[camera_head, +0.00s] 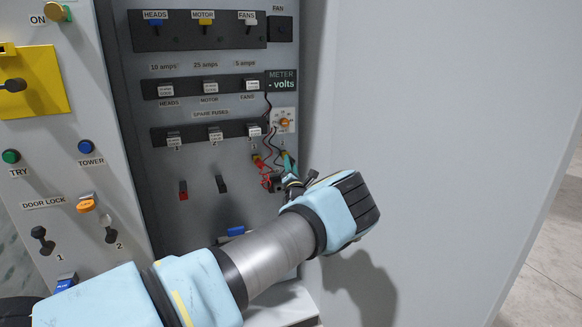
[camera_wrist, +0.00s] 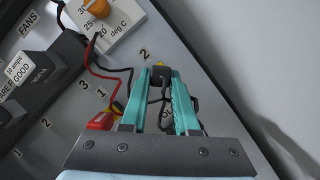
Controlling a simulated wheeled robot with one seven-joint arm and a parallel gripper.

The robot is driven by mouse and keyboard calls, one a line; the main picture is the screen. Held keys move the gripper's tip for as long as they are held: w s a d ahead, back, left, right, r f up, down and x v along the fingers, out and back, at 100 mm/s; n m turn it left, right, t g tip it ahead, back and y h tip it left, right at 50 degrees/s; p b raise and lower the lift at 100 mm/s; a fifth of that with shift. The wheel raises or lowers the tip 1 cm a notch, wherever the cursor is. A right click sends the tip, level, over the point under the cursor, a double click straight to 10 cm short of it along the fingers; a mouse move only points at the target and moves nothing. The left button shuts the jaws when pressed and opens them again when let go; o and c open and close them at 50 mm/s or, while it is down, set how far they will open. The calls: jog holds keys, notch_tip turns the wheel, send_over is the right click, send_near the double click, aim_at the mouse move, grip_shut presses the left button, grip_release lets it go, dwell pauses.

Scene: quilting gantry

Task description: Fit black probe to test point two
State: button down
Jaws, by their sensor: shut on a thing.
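My gripper (camera_wrist: 161,76) has its teal fingers closed on the black probe (camera_wrist: 160,75), whose dark block shows between the fingertips with its black lead looping back between them. The fingers reach to the panel just below the label "2" (camera_wrist: 145,53). A bit of yellow shows at the probe's far end, but the tip and test point two are hidden, so I cannot tell whether they touch. The red probe (camera_wrist: 101,121) is beside the left finger, by a yellow piece near label "1". In the head view my gripper (camera_head: 287,160) is at the panel's right side, below the meter.
The meter display (camera_head: 281,81) reads "- volts" above the orange dial (camera_head: 284,122). Red and black leads hang from there beside my fingers. Fuse rows (camera_head: 208,86) lie to the left. The plain grey door (camera_head: 430,120) on the right is clear.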

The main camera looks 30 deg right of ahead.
jog(key=shift+w, duration=0.15)
jog(key=c, duration=0.6)
grip_release()
jog(key=b+v, duration=0.1)
jog(key=v, duration=0.9)
jog(key=shift+s+a+f, duration=0.15)
jog(key=shift+s, duration=0.15)
